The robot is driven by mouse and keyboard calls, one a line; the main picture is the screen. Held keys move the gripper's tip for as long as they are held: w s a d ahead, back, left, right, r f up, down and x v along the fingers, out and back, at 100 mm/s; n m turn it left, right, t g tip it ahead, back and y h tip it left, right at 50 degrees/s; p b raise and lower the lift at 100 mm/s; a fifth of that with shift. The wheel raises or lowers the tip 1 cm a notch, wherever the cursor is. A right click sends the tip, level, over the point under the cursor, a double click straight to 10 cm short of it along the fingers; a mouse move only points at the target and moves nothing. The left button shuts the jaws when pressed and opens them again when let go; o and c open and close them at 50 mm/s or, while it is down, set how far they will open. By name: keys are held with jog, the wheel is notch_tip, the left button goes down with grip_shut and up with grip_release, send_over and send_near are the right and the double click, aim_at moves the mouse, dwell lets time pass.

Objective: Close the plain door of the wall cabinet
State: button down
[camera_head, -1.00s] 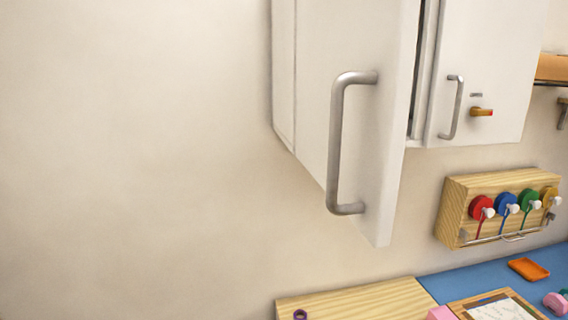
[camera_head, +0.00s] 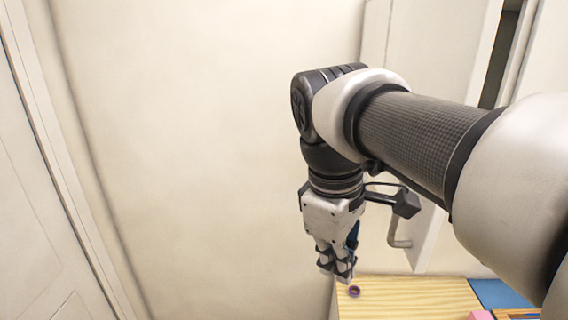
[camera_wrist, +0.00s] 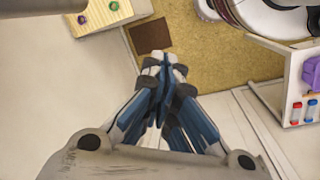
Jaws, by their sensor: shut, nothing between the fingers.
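The wall cabinet (camera_head: 375,35) is at the upper right of the head view. Its plain door (camera_head: 432,235) stands open, with a dark gap (camera_head: 497,60) beside it. My arm covers most of the door and the upper part of its grey bar handle (camera_head: 399,242). My gripper (camera_head: 342,274) points down to the left of the handle and appears apart from it. In the wrist view my gripper (camera_wrist: 163,62) has its fingertips together with nothing between them. I cannot make out the door in the wrist view.
A wooden board (camera_head: 415,295) with a purple ring (camera_head: 354,291) lies below my gripper, beside a blue mat (camera_head: 505,293). The wrist view shows a brown square (camera_wrist: 150,35) and a white rack (camera_wrist: 293,85) with bottles.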

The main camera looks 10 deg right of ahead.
jog(key=w+r+n+g+h+p, duration=0.1)
jog(key=w+r+n+p, duration=0.15)
jog(key=r, duration=0.35)
jog(key=w+r+n+g+p, duration=0.1)
jog(key=w+r+n+p, duration=0.15)
jog(key=r+p, duration=0.2)
jog(key=s+d+f+m, duration=0.1)
jog(key=s+d+f, duration=0.1)
jog(key=d+f, duration=0.3)
jog(key=shift+x, duration=1.05)
jog(key=shift+s, duration=0.15)
